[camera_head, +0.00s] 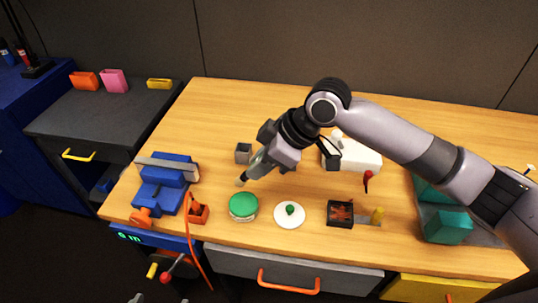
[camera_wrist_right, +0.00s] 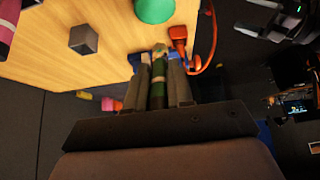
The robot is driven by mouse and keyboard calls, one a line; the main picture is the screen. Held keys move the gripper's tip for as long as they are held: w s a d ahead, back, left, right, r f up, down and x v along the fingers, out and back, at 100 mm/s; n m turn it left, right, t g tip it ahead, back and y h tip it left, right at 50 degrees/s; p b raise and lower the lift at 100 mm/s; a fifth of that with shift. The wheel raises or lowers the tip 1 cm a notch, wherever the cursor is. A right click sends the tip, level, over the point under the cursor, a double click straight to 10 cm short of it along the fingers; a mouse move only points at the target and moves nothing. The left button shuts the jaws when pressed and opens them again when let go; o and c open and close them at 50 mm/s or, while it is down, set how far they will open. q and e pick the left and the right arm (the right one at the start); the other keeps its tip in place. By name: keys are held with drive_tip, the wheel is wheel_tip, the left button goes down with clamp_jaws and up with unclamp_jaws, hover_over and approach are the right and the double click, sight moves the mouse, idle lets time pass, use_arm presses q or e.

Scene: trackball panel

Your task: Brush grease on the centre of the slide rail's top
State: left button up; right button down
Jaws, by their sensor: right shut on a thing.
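My right gripper (camera_head: 247,177) is shut on a slim brush (camera_wrist_right: 158,75), which has a green band and a pale end in the right wrist view. The brush points down and left above the table, just above and left of a round green-topped tin (camera_head: 243,205). A grey bar (camera_head: 168,168), apparently the slide rail, lies along the top of a blue vise (camera_head: 165,186) at the left, apart from the brush. The vise is mostly hidden behind the fingers in the right wrist view. My left gripper is not clearly in view.
An orange box (camera_head: 198,214) with a cable stands between vise and tin. A grey cube (camera_head: 243,153) lies behind the gripper. A white dish with a green knob (camera_head: 289,214) and a dark tray (camera_head: 340,213) lie to the right. The table's back left is clear.

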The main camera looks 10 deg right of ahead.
drive_tip(key=shift+f, duration=0.85)
wheel_tip(320, 180, down, 4)
drive_tip(key=b, duration=0.5)
drive_tip(key=shift+f, duration=0.15)
drive_tip(key=shift+f, duration=0.55)
idle(0.7)
drive_tip(key=shift+r, duration=0.1)
wheel_tip(320, 180, up, 5)
drive_tip(key=p, duration=0.5)
drive_tip(key=shift+r, duration=0.95)
